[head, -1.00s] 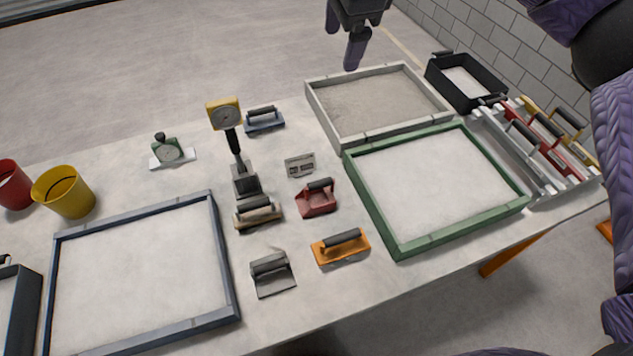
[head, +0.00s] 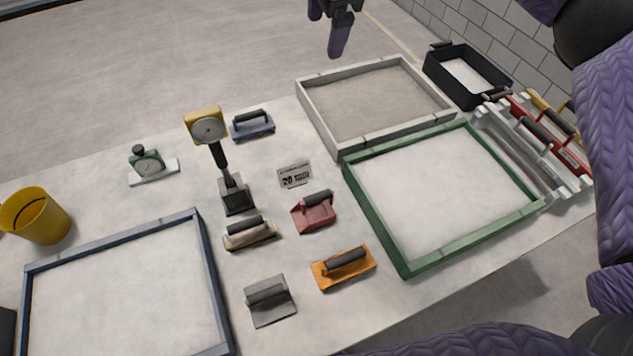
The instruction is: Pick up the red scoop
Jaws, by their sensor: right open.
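The red scoop (head: 314,214) lies on the table near its middle, with a dark grip along its top. It stands between the white label card and the orange float, left of the green-framed tray. My right gripper (head: 332,32) is at the top edge of the head view, partly cut off. It is open and empty, well away from the scoop and past the far side of the table. My left gripper is not in view.
An orange float (head: 343,268), a grey scraper (head: 270,301) and a tan float (head: 249,234) lie close around the scoop. A dial gauge on a post (head: 208,130) stands to its left. A green-framed tray (head: 405,262) is at its right.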

